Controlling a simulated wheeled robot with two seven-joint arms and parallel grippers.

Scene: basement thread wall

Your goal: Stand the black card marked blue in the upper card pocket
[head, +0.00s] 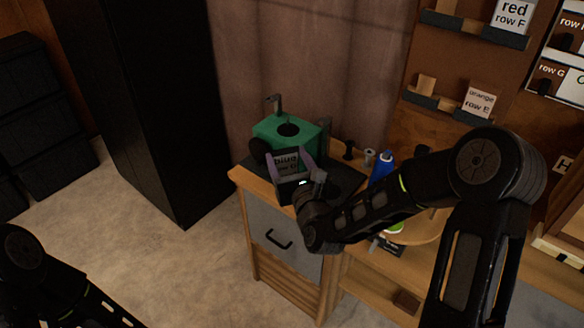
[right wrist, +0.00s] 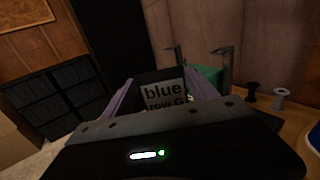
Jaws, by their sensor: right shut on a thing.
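The black card marked blue (head: 286,168) is between the purple fingers of my right gripper (head: 290,158), held up in front of the green machine. In the right wrist view the card (right wrist: 162,92) shows a pale label reading "blue, row G", slightly tilted. My right gripper is shut on it. Two dark card ledges are on the wooden wall: the upper ledge (head: 470,29) bears a card reading "red, row F", the lower ledge (head: 437,103) one reading "orange, row E". I cannot tell which is the upper card pocket. My left arm shows at bottom left; its gripper is out of view.
A green machine (head: 270,128) stands on the wooden cabinet, with spools (head: 369,157) and a blue bottle (head: 382,166) to its right. White-framed cards (head: 570,42) hang at far right. A tall black cabinet (head: 150,100) stands left. Open floor (head: 130,240) lies in front.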

